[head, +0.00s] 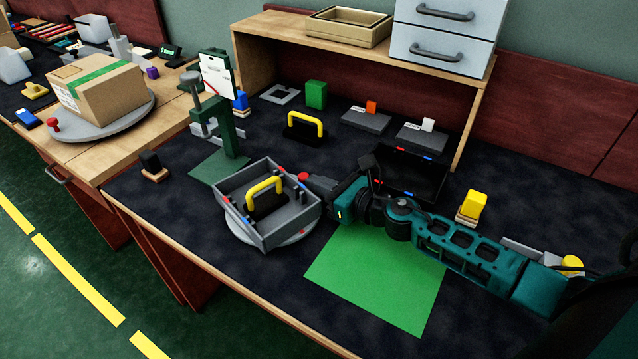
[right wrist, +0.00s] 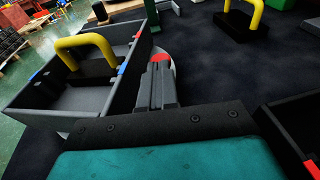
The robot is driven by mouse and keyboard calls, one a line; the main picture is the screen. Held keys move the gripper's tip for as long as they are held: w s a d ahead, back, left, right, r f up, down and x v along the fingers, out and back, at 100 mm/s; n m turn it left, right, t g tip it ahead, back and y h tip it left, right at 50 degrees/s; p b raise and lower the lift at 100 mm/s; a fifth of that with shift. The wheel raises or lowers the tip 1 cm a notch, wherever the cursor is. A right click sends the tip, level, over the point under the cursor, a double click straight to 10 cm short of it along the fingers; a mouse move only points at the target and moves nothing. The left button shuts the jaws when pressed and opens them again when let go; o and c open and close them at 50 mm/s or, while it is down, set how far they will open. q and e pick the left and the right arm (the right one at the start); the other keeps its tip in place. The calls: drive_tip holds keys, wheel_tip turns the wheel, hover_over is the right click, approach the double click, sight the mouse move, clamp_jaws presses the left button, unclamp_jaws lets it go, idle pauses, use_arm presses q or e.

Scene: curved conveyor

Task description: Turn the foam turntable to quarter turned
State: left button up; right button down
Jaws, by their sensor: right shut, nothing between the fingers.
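A round grey turntable (head: 297,238) lies on the dark bench, mostly hidden under an open grey tray (head: 283,236). The tray holds a black block with a yellow handle (head: 264,186), and it also shows in the right wrist view (right wrist: 30,118). A red knob (head: 303,177) stands at the turntable's far right side; it shows just beyond my fingertips in the right wrist view (right wrist: 161,58). My right gripper (head: 312,184) is shut and empty, beside the tray's right wall and close to the knob. Whether it touches the knob I cannot tell. My left gripper is out of view.
Another grey turntable (head: 128,122) with a red knob carries a cardboard box (head: 101,91) at left. A green mat (head: 376,282) lies in front of my right arm. A black tray (head: 410,172) stands behind the arm. A green stand (head: 229,130) rises behind the grey tray.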

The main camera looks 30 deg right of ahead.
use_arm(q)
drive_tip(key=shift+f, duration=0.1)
use_arm(e)
drive_tip(key=shift+w+d+f+n+g+y+b, duration=0.1)
drive_tip(key=shift+w+f+n+g+y+b, duration=0.15)
drive_tip(key=shift+w+n+y+b, duration=0.6)
drive_tip(key=shift+r+b, duration=0.1)
drive_tip(key=shift+b, duration=0.45)
drive_tip(key=shift+w+r+m, duration=0.1)
drive_tip(key=shift+w+m, duration=0.15)
drive_tip(key=shift+w, duration=0.35)
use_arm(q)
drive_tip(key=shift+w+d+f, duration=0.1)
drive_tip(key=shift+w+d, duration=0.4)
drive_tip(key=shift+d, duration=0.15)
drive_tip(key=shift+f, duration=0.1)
